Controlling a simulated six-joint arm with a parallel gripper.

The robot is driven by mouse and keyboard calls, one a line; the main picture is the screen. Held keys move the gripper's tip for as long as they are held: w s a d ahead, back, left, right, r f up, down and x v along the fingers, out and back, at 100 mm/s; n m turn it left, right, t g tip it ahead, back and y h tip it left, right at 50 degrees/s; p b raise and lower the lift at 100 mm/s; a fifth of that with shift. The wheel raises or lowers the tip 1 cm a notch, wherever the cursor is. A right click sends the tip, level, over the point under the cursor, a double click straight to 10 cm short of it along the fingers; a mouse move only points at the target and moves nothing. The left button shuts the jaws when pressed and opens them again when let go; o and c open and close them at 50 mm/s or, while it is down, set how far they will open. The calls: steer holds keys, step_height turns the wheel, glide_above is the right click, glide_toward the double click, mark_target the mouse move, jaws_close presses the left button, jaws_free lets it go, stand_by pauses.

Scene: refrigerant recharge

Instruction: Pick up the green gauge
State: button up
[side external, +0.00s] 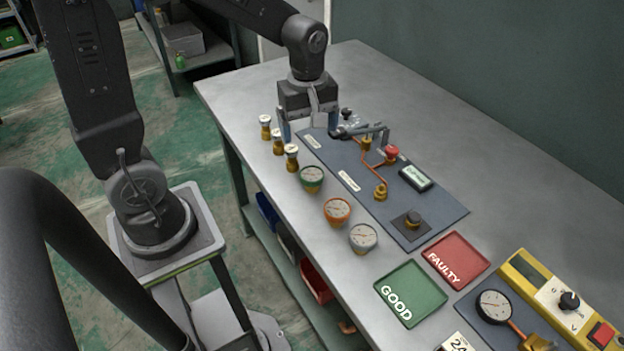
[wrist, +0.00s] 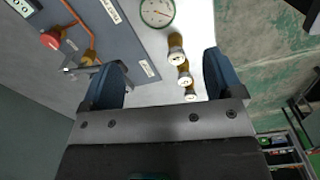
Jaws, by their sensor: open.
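The green gauge (side external: 312,179) stands on the grey bench, first in a row with an orange-rimmed gauge (side external: 337,211) and a grey-rimmed gauge (side external: 363,237). In the wrist view the green gauge (wrist: 157,12) shows its dial at the top edge, beyond my fingers and partly cut off. My gripper (side external: 312,138) is open and empty, pointing down above the bench near the panel's far end. In the wrist view my gripper (wrist: 165,80) has its two blue fingers wide apart, with bare bench and brass fittings seen between them.
Several brass fittings (side external: 278,141) stand beside my gripper at the bench edge. The blue-grey panel (side external: 440,207) carries orange pipes, a red knob (side external: 392,153) and a display. A green GOOD tray (side external: 410,293), a red FAULTY tray (side external: 455,259) and a yellow tester (side external: 548,295) lie nearer the camera.

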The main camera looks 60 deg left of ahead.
mark_target(312, 173)
steer(key=shift+n, duration=0.4)
steer(key=f, duration=0.9)
steer(key=shift+w+f, duration=0.1)
steer(key=shift+w, duration=0.1)
steer(key=shift+d+f, duration=0.15)
steer(key=shift+f, duration=1.2)
steer(key=shift+d+f, duration=0.15)
steer(key=shift+f, duration=1.15)
steer(key=c, duration=1)
steer(key=shift+r, duration=0.1)
